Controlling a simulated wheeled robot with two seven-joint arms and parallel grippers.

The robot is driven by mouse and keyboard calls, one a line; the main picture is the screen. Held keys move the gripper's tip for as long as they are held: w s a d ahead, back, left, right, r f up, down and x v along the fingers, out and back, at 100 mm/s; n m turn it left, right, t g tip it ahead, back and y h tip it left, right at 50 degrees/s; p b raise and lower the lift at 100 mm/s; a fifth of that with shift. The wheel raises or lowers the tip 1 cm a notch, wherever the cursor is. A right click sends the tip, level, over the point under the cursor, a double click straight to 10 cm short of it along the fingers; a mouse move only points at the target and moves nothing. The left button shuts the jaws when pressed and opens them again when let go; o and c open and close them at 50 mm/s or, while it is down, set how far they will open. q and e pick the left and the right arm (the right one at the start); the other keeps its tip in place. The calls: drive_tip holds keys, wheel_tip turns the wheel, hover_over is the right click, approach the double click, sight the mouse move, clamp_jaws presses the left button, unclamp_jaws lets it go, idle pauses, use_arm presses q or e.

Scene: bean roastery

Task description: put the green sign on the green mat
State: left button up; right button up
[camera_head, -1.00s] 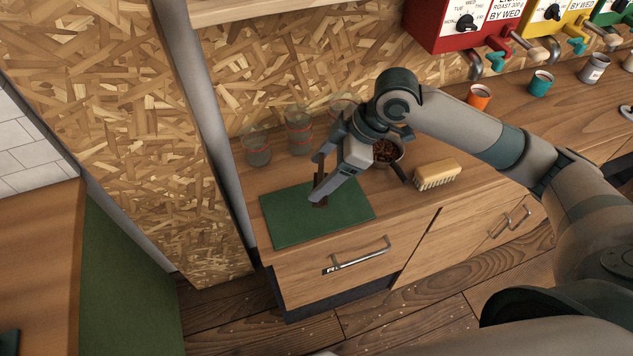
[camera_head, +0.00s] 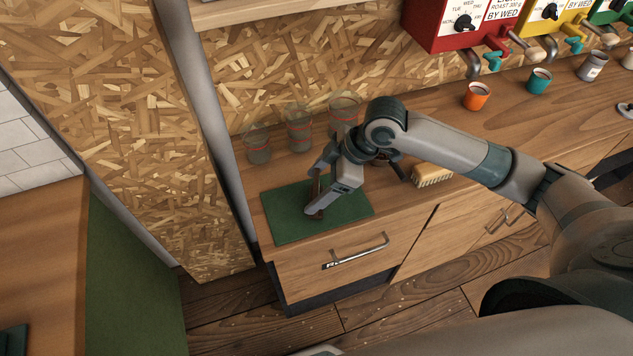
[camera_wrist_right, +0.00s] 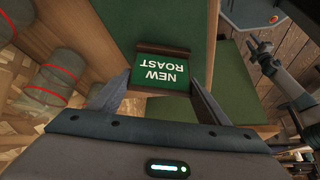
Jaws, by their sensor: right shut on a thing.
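The green sign (camera_wrist_right: 160,73) has white "NEW ROAST" lettering, upside down in the right wrist view, and brown wooden edges. In the head view only a thin brown edge of the sign (camera_head: 317,188) shows, roughly upright. My right gripper (camera_head: 316,208) is shut on the sign, and its fingers flank it in the right wrist view (camera_wrist_right: 155,95). The gripper and sign are over the middle of the green mat (camera_head: 284,218), which lies flat on the wooden counter. The gripper hides whether the sign's base touches the mat. My left gripper is not in the head view.
Glass jars (camera_head: 299,132) with red bands stand behind the mat, against the chipboard wall. A brush (camera_head: 432,175) lies to its right. An orange cup (camera_head: 476,97) and a teal cup (camera_head: 540,80) are further right. The counter's front edge is just before the mat.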

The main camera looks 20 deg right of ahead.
drive_tip(key=o, duration=1.1)
drive_tip(key=shift+f, duration=0.1)
drive_tip(key=shift+r, duration=0.2)
drive_tip(key=b+v, duration=0.2)
drive_tip(key=v, duration=1)
drive_tip(key=shift+w, duration=0.1)
